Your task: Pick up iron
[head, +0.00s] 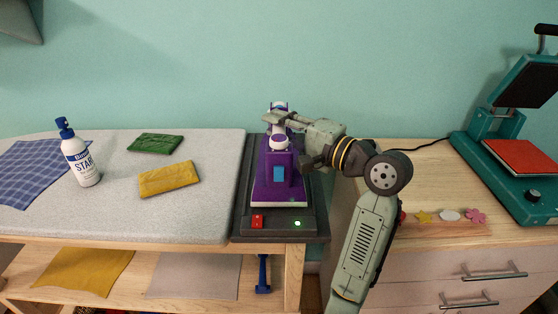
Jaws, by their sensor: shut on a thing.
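The purple and white iron (263,188) sits on a dark base (241,215) with a red switch and a lit green light. It stands at the right end of the ironing surface, in the middle of the head view. My gripper (279,127) reaches in from the right and is shut on the upper part of the iron. The fingers partly cover the handle. The iron looks to be still on or very close to the base; I cannot tell if there is a gap.
A teal heat press (515,140) and small coloured shapes (450,215) are on the right cabinet.

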